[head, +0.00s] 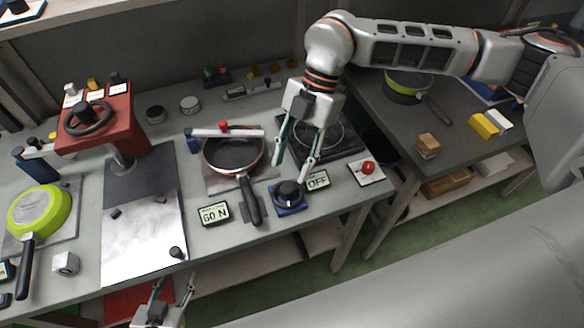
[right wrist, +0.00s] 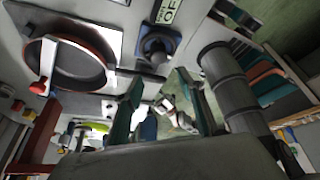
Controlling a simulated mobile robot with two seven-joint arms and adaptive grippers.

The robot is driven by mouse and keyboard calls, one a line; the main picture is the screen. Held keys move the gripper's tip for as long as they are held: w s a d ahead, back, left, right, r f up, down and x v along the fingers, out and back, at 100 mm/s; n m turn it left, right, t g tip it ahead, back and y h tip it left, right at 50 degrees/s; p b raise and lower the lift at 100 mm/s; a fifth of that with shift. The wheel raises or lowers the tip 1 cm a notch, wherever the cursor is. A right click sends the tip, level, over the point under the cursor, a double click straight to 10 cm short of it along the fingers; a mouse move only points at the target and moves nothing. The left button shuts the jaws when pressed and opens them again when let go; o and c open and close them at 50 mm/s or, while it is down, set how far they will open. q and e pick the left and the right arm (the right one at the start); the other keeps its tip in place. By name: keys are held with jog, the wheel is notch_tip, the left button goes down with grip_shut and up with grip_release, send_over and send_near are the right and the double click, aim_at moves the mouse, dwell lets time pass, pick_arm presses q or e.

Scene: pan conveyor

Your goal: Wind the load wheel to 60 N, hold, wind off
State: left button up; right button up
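A black handwheel (head: 86,118) sits on the face of a red housing (head: 118,128) on a post at the back left. A small display (head: 214,213) appears to read "60 N". A black round knob on a blue base (head: 289,194) stands beside a display reading "OFF" (head: 317,179); the knob also shows in the right wrist view (right wrist: 158,45). My right gripper (head: 291,167) is open and empty, its fingers pointing down just above and behind the knob. My left gripper (head: 172,286) is open and empty at the bottom, by the table's front edge, away from the handwheel.
A dark pan (head: 234,155) lies under a white bar, its handle towards the front. A green pan (head: 40,211) is at the left. A red button (head: 367,167) stands on a pad at the right. A white-grey plate (head: 143,237) carries small black pieces.

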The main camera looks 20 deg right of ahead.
aim_at(288, 187)
jog(key=x, duration=0.2)
jog(key=d+x, duration=0.1)
jog(key=x, duration=0.1)
jog(key=p+x, duration=0.1)
jog(key=x, duration=0.1)
jog(key=shift+w+f, duration=0.3)
jog(key=shift+f, duration=0.4)
jog(key=c, duration=1.1)
